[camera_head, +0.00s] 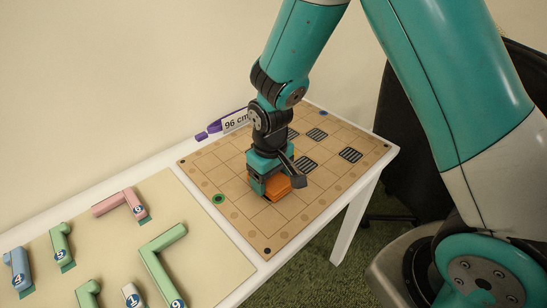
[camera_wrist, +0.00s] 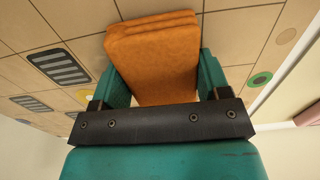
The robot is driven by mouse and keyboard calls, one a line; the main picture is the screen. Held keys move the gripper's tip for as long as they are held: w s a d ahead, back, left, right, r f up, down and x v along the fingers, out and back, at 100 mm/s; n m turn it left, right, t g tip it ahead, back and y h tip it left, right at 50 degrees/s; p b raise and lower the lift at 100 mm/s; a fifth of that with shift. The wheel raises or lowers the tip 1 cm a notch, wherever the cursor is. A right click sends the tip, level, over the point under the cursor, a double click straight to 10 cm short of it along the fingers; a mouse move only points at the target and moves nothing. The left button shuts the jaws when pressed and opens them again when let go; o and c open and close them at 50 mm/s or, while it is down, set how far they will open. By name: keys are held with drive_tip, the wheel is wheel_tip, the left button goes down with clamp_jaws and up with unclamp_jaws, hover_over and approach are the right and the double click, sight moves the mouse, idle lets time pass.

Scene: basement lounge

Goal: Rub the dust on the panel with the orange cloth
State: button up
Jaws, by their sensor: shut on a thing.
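The orange cloth (camera_head: 280,185) is a folded, thick pad. My gripper (camera_head: 267,178) is shut on it and points down over the panel. In the wrist view the cloth (camera_wrist: 153,58) sits between the two teal fingers (camera_wrist: 160,88). The panel (camera_head: 237,205) is a tan board with a grid of lines, lying on the white table. Dark striped patches (camera_head: 350,155) show on its right half, and one also shows in the wrist view (camera_wrist: 58,67). I see no clear dust. I cannot tell whether the cloth touches the panel.
A beige mat (camera_head: 115,240) at the left holds several numbered pieces, such as a pink one (camera_head: 118,203) and a green one (camera_head: 158,258). A purple marker with a "96 cm" tag (camera_head: 236,122) lies by the panel's back edge. A dark chair (camera_head: 410,130) stands beyond the table's right end.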

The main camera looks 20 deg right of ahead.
wheel_tip(320, 180, up, 3)
drive_tip(key=shift+d+f+p, duration=0.1)
drive_tip(key=shift+f+p, duration=0.05)
drive_tip(key=shift+p, duration=0.75)
drive_tip(key=shift+r+p, duration=0.7)
wheel_tip(320, 180, up, 4)
drive_tip(key=p, duration=0.3)
drive_tip(key=shift+p, duration=0.3)
drive_tip(key=shift+s+f, duration=0.1)
drive_tip(key=shift+s, duration=0.05)
